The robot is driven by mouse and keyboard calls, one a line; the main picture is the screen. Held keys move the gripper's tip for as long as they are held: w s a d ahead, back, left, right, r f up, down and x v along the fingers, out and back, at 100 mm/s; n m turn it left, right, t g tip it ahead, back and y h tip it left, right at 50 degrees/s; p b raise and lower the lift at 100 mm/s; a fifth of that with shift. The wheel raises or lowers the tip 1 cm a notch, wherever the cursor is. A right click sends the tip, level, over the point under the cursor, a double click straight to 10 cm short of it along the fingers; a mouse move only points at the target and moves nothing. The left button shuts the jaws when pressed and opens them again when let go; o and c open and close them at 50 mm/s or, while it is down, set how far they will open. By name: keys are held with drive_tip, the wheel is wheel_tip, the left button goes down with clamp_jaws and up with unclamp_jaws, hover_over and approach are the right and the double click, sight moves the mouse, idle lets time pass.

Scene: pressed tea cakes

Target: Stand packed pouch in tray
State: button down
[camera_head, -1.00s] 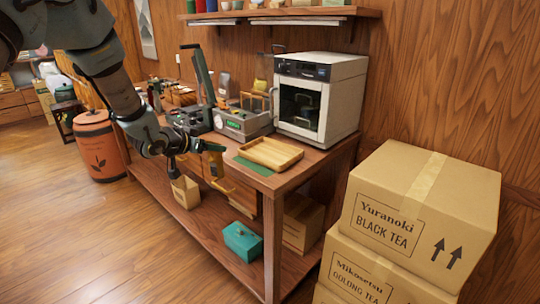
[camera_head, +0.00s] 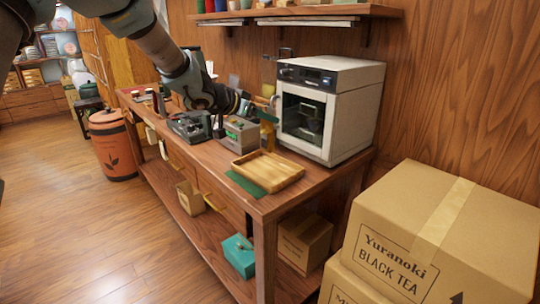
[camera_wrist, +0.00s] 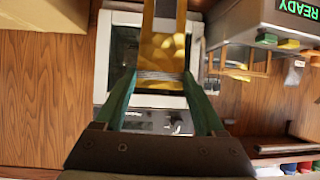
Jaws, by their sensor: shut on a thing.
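A gold pouch (camera_wrist: 161,55) is between the green fingers of my gripper (camera_wrist: 160,78) in the wrist view, with a pale band across it near the fingertips. In the head view my gripper (camera_head: 264,115) is above the workbench, in front of the oven's left side, and part of the gold pouch (camera_head: 268,136) hangs below it. The gripper is shut on the pouch. No pouch can be made out in the tray.
The white oven (camera_head: 349,118) stands behind the tray. A grey machine (camera_head: 239,133) with a green display is left of the gripper. A wall shelf (camera_head: 340,11) hangs above. Stacked cartons (camera_head: 432,232) stand at the bench's right end. The tray's inside looks clear.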

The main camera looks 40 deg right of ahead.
sight(264, 141)
wheel_tip(264, 141, down, 8)
drive_tip(key=shift+r, duration=0.1)
idle(0.4)
unclamp_jaws()
drive_tip(key=b+v, duration=0.2)
drive_tip(key=v, duration=1)
